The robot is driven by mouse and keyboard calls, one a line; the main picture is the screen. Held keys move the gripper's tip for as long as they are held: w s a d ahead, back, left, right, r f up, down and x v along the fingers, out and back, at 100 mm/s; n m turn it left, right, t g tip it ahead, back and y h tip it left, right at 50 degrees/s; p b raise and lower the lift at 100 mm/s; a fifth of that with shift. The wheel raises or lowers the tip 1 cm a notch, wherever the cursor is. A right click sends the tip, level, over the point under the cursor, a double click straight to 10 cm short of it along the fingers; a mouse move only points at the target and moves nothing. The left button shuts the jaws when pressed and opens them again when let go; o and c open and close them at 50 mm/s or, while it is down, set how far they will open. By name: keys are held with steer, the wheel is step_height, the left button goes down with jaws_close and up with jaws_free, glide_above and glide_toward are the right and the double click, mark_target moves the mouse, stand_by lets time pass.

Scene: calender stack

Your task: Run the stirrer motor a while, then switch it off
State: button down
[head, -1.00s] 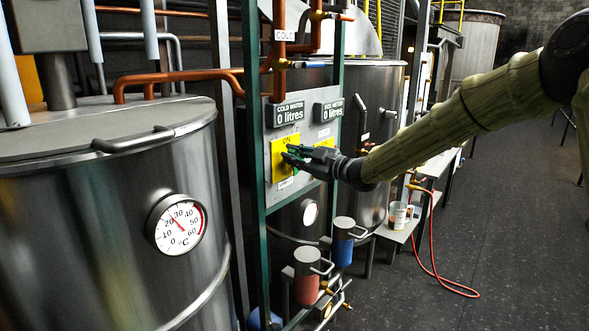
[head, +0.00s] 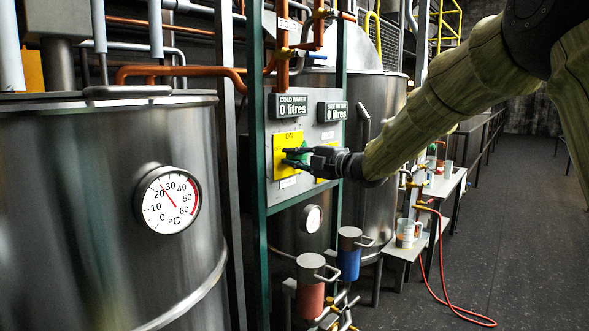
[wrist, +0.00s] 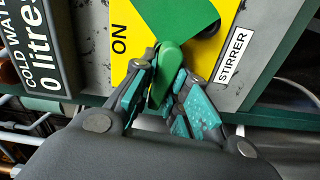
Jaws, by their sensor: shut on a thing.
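The stirrer switch is a green knob (wrist: 166,72) on a yellow plate (wrist: 122,16) marked ON, with a STIRRER label (wrist: 232,56) beside it in the wrist view. In the head view the yellow plate (head: 287,139) is on the grey control panel (head: 325,132). My gripper (wrist: 164,88) is shut on the knob, with a teal-padded finger on each side of its handle. In the head view my gripper (head: 300,157) reaches the plate from the right, and its fingers hide most of the knob. The motor itself is not clear to see.
Two displays, COLD WATER (head: 291,106) and a second one (head: 332,111), read 0 litres above the switch. A steel vat (head: 80,220) with a dial stands at left. Red (head: 310,290) and blue (head: 348,258) canisters hang below. The floor at right is free except for a red hose (head: 440,300).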

steer(key=shift+f+n+b, duration=0.1)
steer(key=shift+n+b, duration=0.5)
steer(key=shift+b, duration=0.1)
steer(key=c, duration=1.4)
jaws_free()
steer(key=v, duration=1.2)
steer(key=shift+f, duration=0.15)
